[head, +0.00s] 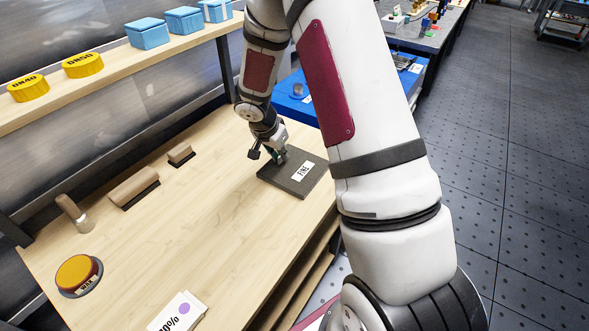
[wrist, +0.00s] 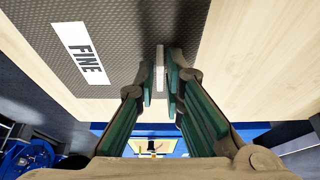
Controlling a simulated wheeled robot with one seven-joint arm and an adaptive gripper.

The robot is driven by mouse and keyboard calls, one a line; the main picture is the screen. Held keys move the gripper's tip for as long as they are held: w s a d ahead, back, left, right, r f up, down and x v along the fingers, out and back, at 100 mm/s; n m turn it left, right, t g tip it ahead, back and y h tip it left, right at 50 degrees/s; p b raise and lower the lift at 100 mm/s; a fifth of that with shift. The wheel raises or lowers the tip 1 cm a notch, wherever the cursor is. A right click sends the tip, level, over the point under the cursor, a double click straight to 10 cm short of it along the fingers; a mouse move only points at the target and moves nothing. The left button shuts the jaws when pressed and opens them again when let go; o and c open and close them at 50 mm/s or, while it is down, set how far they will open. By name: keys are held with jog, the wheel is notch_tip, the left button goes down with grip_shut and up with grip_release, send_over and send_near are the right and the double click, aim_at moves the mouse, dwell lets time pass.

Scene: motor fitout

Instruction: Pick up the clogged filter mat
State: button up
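A flat dark grey mat (head: 312,188) with a white label reading FINE lies on the wooden bench near its right edge; no other mat is in view, and I cannot tell if it is clogged. It fills the upper left of the wrist view (wrist: 120,25). My gripper (head: 279,158) points down at the mat's far left part. In the wrist view its green-padded fingers (wrist: 160,85) are apart, one on each side of a narrow pale upright strip (wrist: 160,60) at the mat's edge. Thin gaps seem to show beside the strip.
A shelf (head: 120,75) with yellow discs and blue boxes runs behind. The bench middle is clear.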

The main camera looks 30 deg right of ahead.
jog(key=shift+c, duration=0.6)
grip_shut()
jog(key=shift+r, duration=0.15)
